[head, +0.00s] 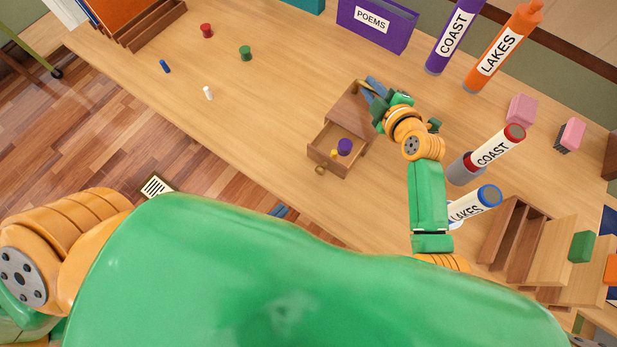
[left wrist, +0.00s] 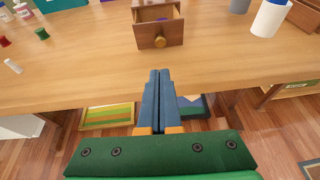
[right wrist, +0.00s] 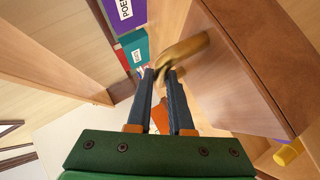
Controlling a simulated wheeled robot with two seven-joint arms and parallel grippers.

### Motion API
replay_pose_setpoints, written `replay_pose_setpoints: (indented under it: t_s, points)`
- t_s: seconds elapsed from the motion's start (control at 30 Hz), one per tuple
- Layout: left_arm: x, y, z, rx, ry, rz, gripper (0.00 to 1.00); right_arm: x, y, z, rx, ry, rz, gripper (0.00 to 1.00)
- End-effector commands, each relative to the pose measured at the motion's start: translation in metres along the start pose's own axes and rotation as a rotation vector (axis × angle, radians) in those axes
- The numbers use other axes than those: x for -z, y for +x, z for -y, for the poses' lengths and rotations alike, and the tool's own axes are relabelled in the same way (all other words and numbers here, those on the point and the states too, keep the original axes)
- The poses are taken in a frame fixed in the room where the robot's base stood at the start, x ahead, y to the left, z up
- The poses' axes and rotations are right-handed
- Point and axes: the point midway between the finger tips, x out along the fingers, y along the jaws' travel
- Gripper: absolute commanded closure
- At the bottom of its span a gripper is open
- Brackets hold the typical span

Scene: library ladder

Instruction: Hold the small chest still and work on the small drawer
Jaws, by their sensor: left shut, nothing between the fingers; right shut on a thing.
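The small wooden chest (head: 347,104) stands on the table, its small drawer (head: 327,161) pulled open. A round knob (head: 319,170) is on the drawer front. A purple object (head: 344,146) and a small yellow one (head: 333,153) lie in the drawer. My right gripper (head: 368,85) is at the chest's far side. In the right wrist view it is shut on a brass handle (right wrist: 185,46) on the chest. My left gripper (left wrist: 160,72) is shut and empty, in front of the drawer knob (left wrist: 160,41) and apart from it. In the head view my arm hides most of it.
Red (head: 206,30) and green (head: 246,53) spools and small blue and white pieces lie left of the chest. A purple POEMS box (head: 375,25) stands behind. Labelled tubes (head: 497,148) and a wooden stepped rack (head: 512,235) stand to the right. The table left of the chest is mostly clear.

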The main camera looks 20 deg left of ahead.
Motion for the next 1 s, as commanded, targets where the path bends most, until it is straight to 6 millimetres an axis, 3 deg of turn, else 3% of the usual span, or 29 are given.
replay_pose_setpoints:
  t_s: [0.3,0.5,1.0]
  points:
    - [-0.002,0.07,0.0,0.0,0.0,0.005,1.0,0.0,0.0,0.0,-0.001,0.0,0.0,1.0]
    - [-0.01,0.099,0.0,-0.001,0.0,0.003,1.0,0.0,0.0,0.0,-0.001,0.0,0.0,1.0]
    - [-0.013,0.109,0.0,0.001,0.003,0.001,1.0,0.0,0.0,-0.001,-0.001,0.0,0.0,1.0]
